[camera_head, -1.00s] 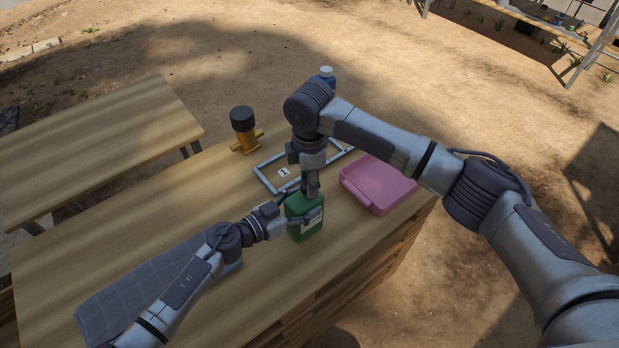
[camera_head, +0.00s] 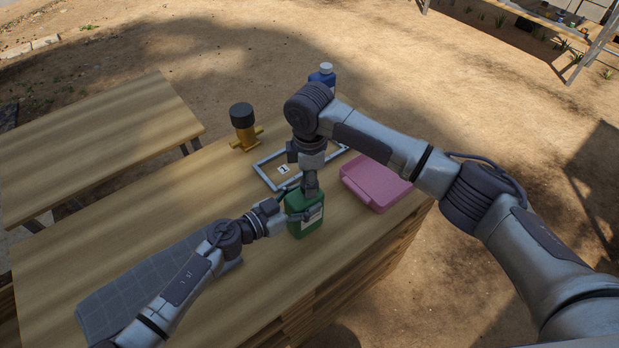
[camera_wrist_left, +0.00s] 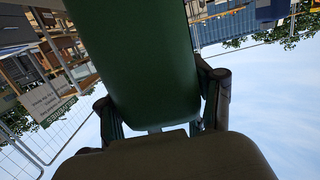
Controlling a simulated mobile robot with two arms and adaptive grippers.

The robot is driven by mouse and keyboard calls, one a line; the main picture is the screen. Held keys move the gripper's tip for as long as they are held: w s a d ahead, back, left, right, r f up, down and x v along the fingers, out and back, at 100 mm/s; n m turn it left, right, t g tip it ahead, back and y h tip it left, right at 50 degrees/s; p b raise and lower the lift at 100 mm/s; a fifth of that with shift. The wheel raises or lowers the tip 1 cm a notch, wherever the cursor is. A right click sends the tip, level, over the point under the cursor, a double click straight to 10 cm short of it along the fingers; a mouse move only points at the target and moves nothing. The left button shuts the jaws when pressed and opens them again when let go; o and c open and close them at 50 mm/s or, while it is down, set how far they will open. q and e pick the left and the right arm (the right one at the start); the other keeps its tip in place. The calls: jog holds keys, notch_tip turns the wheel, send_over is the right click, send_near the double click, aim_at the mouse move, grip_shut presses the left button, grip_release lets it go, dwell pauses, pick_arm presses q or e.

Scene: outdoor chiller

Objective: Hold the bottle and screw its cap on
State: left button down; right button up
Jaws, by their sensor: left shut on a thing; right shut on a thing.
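The green bottle (camera_head: 306,225) with a pale label stands upright on the wooden table. My left gripper (camera_head: 298,214) is shut around its upper body from the left. In the left wrist view the green bottle (camera_wrist_left: 145,60) fills the middle, with a finger of my left gripper (camera_wrist_left: 158,112) on each side. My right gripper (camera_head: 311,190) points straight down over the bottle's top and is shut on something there. The cap and the bottle's neck are hidden by the right gripper's fingers, so I cannot tell how the cap sits.
A pink case (camera_head: 376,184) lies right of the bottle. A grey frame (camera_head: 262,180) lies behind it. A brass fitting with a black top (camera_head: 243,128) and a blue bottle with a white cap (camera_head: 325,75) stand farther back. A grey cloth (camera_head: 150,284) lies at the left front.

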jog(key=m, duration=0.7)
jog(key=shift+a, duration=0.1)
jog(key=m, duration=0.4)
jog(key=shift+m, duration=0.4)
jog(key=m, duration=0.5)
jog(key=shift+s, duration=0.1)
jog(key=m, duration=0.5)
jog(key=shift+a+m, duration=0.1)
jog(key=shift+m, duration=0.2)
jog(key=m, duration=0.9)
jog(key=shift+m, duration=1.4)
